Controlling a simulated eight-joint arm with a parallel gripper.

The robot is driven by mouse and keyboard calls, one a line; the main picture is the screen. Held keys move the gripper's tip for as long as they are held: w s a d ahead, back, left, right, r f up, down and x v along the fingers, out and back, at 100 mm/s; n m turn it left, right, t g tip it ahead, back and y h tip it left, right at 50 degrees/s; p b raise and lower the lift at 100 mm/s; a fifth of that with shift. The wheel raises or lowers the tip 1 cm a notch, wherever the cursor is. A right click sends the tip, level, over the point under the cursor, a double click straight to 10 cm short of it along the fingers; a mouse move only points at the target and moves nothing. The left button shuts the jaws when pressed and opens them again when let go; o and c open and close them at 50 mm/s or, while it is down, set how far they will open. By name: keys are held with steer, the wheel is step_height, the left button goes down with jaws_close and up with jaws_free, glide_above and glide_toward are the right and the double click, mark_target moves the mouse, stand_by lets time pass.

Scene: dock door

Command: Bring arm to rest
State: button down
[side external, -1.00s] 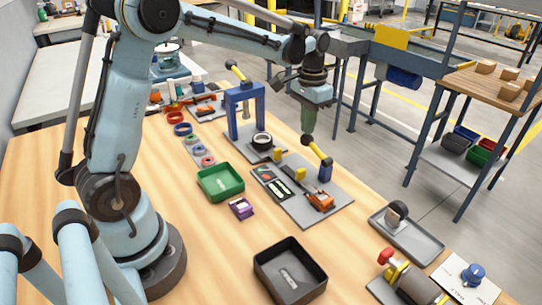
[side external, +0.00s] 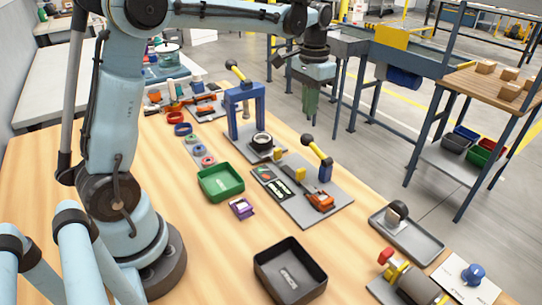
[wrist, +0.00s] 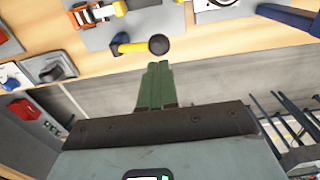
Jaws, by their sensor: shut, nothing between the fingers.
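My gripper (side external: 310,108) hangs in the air at the far side of the wooden workbench (side external: 120,190), its green fingers pointing down. In the wrist view its fingers (wrist: 155,80) are together with nothing between them. A toggle clamp with a yellow lever and black knob (side external: 308,138) stands on a grey plate (side external: 305,212) below the gripper. In the wrist view the black knob (wrist: 159,44) shows just past the fingertips in the picture; the gripper looks clear of it.
A blue press frame (side external: 232,108) with a yellow lever stands left of the gripper. A green bin (side external: 221,183), a black bin (side external: 290,271) and a grey tray (side external: 425,240) sit on the bench. A shelf rack (side external: 440,155) stands at the right beyond the bench.

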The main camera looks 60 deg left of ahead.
steer(key=s+d+f+t, duration=0.1)
steer(key=s+d+t, duration=0.2)
steer(key=s, duration=0.4)
steer(key=s+d+t, duration=0.4)
steer(key=s, duration=0.4)
steer(key=shift+s+d+f, duration=0.3)
steer(key=shift+f, duration=0.1)
